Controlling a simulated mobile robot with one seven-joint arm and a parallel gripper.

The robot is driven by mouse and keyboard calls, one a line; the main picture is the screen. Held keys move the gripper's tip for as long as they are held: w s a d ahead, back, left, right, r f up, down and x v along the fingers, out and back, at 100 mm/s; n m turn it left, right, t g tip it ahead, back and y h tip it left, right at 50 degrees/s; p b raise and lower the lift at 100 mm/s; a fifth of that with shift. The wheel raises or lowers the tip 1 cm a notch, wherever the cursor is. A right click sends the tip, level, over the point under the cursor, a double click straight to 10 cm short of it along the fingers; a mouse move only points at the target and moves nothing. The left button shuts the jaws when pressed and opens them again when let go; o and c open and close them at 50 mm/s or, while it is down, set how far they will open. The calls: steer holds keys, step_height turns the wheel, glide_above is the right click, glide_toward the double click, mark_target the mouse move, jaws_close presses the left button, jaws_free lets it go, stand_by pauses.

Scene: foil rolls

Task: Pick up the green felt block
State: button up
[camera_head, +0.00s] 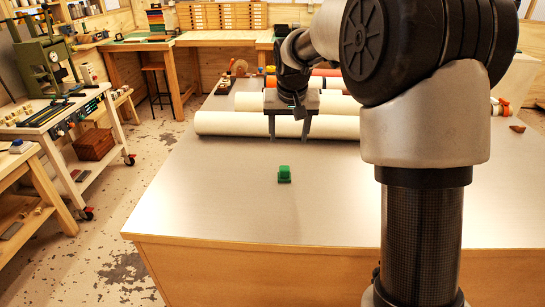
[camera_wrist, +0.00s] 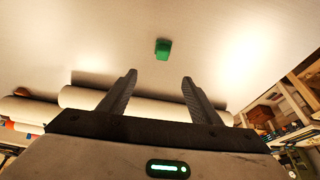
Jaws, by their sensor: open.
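The green felt block (camera_head: 284,174) sits on the bare metal-topped table, in front of the rolls in the head view. In the wrist view the green block (camera_wrist: 162,49) lies beyond my fingertips, roughly centred between them. My gripper (camera_head: 288,138) is open and empty, with its two fingers pointing down in front of the nearest white roll. In the wrist view my gripper (camera_wrist: 159,78) shows both fingers spread wide. The block is apart from the fingers, nearer the table's front edge.
Several long rolls, the nearest a white roll (camera_head: 225,124), lie across the table behind the block. The tabletop (camera_head: 220,200) around the block is clear. A wooden edge (camera_head: 250,240) bounds its front. My arm hides the table's right part.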

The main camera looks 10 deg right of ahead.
glide_toward(284, 168)
steer(key=w+f, duration=0.1)
steer(key=f, duration=0.1)
steer(key=w+d+f, duration=0.1)
steer(key=w+f, duration=0.1)
steer(key=shift+f, duration=0.2)
steer(key=shift+s+a+x, duration=0.1)
steer(key=shift+s+x, duration=0.05)
steer(key=shift+x, duration=0.75)
steer(key=shift+s+a+x, duration=0.1)
steer(key=shift+x, duration=0.8)
steer(key=shift+s+a+x, duration=0.1)
steer(key=shift+s+x, duration=0.05)
steer(key=shift+x, duration=0.8)
steer(key=shift+f, duration=0.1)
steer(key=shift+c, duration=0.5)
steer(key=c, duration=1)
